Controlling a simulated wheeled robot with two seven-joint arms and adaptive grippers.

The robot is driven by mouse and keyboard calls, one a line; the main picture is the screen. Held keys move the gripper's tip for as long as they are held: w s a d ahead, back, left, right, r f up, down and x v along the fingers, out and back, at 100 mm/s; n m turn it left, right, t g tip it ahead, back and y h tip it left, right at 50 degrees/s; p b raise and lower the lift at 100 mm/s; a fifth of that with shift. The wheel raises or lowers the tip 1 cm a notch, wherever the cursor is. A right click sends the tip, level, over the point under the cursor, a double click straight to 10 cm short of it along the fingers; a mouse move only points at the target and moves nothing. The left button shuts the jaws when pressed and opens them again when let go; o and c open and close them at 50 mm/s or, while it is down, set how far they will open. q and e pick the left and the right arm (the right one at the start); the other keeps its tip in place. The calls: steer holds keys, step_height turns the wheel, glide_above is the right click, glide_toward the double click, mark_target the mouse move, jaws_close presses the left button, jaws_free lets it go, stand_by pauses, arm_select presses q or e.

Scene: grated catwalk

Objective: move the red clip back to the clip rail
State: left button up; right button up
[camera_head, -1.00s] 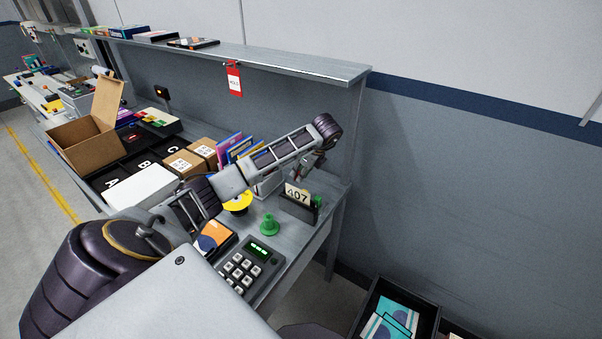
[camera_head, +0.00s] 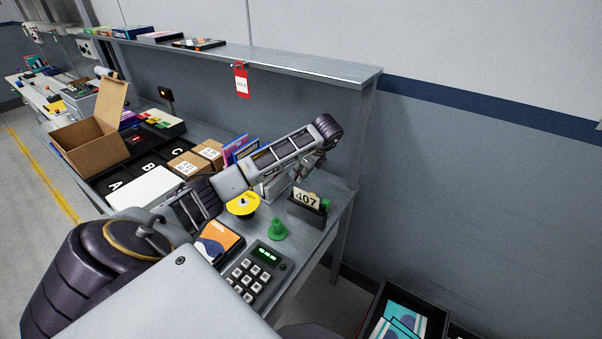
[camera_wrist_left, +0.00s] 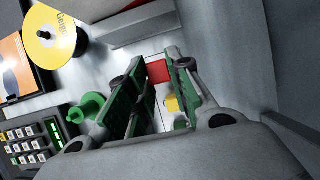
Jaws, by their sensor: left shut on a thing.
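My left gripper (camera_head: 310,167) is in the head view, over the right end of the grey bench, behind the number card. In the left wrist view the gripper (camera_wrist_left: 150,72) has green-sided fingers shut on a small red piece, which looks like the red clip (camera_wrist_left: 158,71). The fingers hide part of it. A small yellow piece (camera_wrist_left: 171,103) shows between the fingers, against a white surface. In the head view the arm and gripper hide the clip. I cannot make out a clip rail for certain. My right gripper is not in view.
A card holder with number 407 (camera_head: 307,204), a green knobbed piece (camera_head: 277,230), a yellow disc (camera_head: 243,205) and a keypad (camera_head: 255,271) stand near the gripper. A red tag (camera_head: 241,82) hangs from the upper shelf (camera_head: 300,67). Boxes (camera_head: 187,165) stand to the left.

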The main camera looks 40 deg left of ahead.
arm_select(q)
steer(key=shift+f+b, duration=1.25)
steer(key=shift+f, duration=1.05)
steer(key=shift+f, duration=0.15)
stand_by(0.3)
steer(key=shift+f+b, duration=0.8)
steer(key=shift+f, duration=0.15)
steer(key=shift+f, duration=0.35)
steer(key=shift+f, duration=0.1)
